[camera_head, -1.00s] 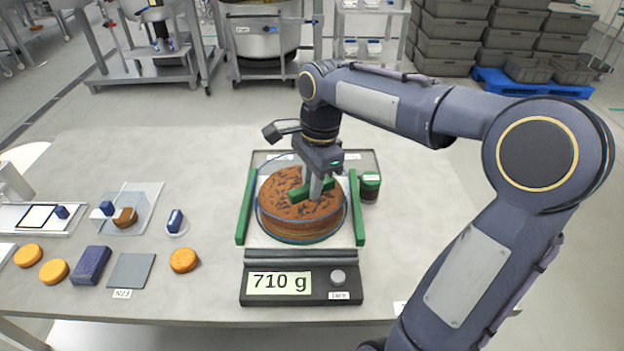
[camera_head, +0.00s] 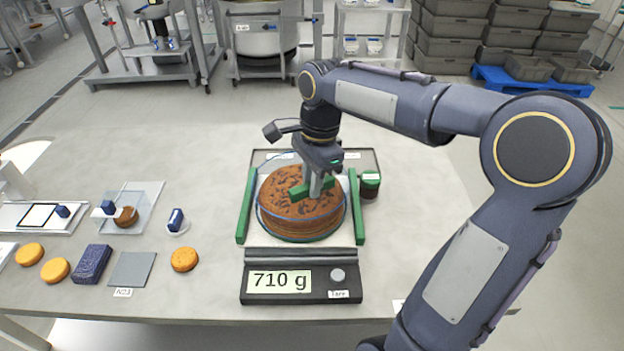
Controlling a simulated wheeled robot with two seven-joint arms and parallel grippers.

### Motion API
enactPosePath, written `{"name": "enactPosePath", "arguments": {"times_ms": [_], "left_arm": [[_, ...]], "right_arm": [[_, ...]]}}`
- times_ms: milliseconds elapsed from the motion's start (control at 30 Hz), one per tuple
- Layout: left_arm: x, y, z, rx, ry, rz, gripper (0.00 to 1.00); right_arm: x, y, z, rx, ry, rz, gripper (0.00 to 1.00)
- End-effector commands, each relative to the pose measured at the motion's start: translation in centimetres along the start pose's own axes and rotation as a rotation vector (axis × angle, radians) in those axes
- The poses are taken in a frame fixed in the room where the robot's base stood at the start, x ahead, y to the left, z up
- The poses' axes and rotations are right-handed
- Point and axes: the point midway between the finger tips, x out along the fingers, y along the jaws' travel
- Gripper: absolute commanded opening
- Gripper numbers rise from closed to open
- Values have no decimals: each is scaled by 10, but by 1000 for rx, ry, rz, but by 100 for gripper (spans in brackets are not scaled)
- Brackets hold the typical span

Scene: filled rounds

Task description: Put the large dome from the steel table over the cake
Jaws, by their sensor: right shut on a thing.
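The large brown cake (camera_head: 290,208) sits on the scale (camera_head: 300,275), which reads 710 g. I cannot tell whether the rim touches the scale. My left gripper is not in view.
Green bars (camera_head: 360,206) flank the cake, and a dark jar with a green lid (camera_head: 370,183) stands close on the right. At left are a small clear cover (camera_head: 130,205) with a blue handle, orange rounds (camera_head: 184,259) and a blue block (camera_head: 91,264). The table's right part is bare.

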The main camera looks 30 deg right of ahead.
Motion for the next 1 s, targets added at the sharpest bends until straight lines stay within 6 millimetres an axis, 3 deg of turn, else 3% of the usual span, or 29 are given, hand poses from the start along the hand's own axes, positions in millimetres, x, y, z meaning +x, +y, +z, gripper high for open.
{"name": "enactPosePath", "arguments": {"times_ms": [533, 567, 733, 933, 1000], "left_arm": [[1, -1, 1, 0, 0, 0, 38], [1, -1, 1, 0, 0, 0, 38], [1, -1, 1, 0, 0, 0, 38], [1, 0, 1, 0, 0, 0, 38], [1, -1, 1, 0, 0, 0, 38]], "right_arm": [[5, 0, -1, 1, 1, -2, 0], [5, 0, -1, 1, 1, -2, 19], [4, 0, -1, 1, 0, -1, 41], [4, 0, -1, 1, 0, -1, 43], [5, 0, -1, 1, 0, 0, 51]]}}
